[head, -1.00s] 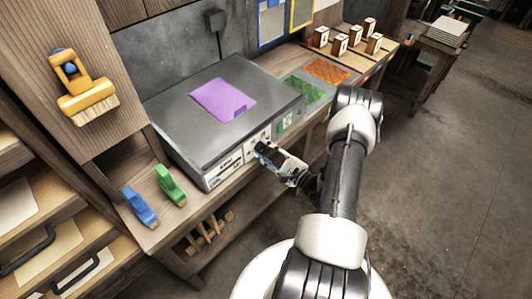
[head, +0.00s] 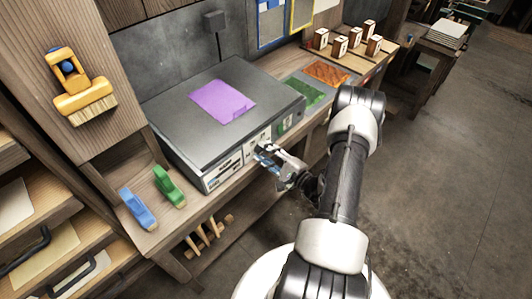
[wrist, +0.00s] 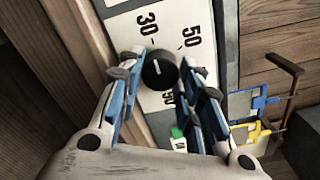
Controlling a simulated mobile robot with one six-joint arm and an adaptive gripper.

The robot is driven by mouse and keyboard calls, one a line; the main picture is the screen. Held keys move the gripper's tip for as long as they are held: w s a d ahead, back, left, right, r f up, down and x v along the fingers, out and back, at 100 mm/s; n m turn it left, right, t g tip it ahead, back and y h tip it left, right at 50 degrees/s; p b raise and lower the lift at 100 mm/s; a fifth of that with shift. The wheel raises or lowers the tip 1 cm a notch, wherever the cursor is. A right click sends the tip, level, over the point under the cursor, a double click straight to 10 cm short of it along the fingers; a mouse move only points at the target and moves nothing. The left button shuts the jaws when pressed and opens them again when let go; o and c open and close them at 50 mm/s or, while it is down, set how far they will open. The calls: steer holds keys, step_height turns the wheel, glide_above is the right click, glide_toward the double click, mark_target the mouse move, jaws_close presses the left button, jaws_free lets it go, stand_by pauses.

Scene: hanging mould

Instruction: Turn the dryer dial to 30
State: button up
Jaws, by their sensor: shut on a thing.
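The dryer (head: 175,120) is a grey box with a white front panel on the bench. In the wrist view its dial (wrist: 159,69) is a round black knob with a short white line on its face. The panel (wrist: 170,25) shows the printed numbers 30 and 50 above the dial; another number below it is partly hidden. I cannot tell which number the white line points at. My gripper (wrist: 162,74) has its blue-edged fingers on both sides of the dial and is shut on it. In the head view my gripper (head: 262,153) is at the dryer's front, hiding the dial.
A purple sheet (head: 222,101) lies on the dryer. Orange (head: 327,72) and green (head: 305,92) mats and numbered blocks (head: 355,37) are at right.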

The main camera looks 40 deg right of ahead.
steer(key=o, duration=1.1)
steer(key=shift+s, duration=0.1)
steer(key=shift+s+d, duration=0.15)
steer(key=shift+s, duration=1.8)
steer(key=shift+s+d, duration=0.15)
steer(key=shift+s, duration=1.8)
